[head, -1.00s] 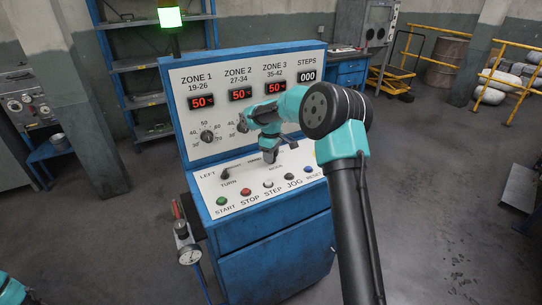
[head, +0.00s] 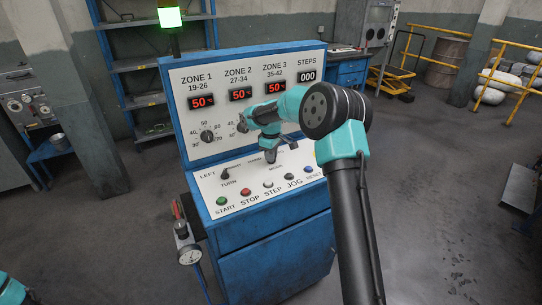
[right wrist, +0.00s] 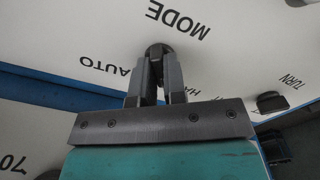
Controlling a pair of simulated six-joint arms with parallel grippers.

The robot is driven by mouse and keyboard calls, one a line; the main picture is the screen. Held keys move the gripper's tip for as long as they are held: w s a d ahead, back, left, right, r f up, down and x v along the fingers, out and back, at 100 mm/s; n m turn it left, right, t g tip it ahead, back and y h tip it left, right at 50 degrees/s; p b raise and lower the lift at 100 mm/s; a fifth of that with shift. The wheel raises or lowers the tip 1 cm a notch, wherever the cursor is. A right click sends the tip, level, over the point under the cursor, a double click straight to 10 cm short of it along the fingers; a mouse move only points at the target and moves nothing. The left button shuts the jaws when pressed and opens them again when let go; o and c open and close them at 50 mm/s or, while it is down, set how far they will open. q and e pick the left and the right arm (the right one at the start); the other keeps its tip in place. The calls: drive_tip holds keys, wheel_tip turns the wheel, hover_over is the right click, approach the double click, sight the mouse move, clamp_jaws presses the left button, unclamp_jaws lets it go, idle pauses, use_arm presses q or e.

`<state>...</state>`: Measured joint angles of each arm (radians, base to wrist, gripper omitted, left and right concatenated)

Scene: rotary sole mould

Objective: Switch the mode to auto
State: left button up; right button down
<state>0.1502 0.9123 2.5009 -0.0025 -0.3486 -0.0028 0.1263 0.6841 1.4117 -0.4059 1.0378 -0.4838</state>
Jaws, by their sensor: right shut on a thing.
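The mode knob (right wrist: 158,50) is a dark round knob on the white sloping control panel (head: 238,197). In the right wrist view it sits between the word MODE (right wrist: 178,18) and my gripper, with AUTO (right wrist: 125,66) printed to its left and HAND (right wrist: 203,83), partly covered, to its right. My right gripper (right wrist: 158,66) is shut on the knob, its fingers pointing down at the panel. In the head view the right gripper (head: 269,157) covers the knob, and I cannot tell which way the knob points. My left gripper is out of view.
The turn knob (head: 225,174) is left of my right gripper. Along the panel's front edge are several push buttons, including the green start button (head: 221,201) and red stop button (head: 246,191). The upright display panel (head: 190,78) rises close behind.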

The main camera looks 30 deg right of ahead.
drive_tip(key=shift+m, duration=0.3)
drive_tip(key=m, duration=0.9)
drive_tip(key=shift+m, duration=2.1)
drive_tip(key=c, duration=1.2)
unclamp_jaws()
drive_tip(key=shift+r, duration=0.1)
wheel_tip(320, 180, up, 17)
drive_tip(key=shift+r, duration=0.15)
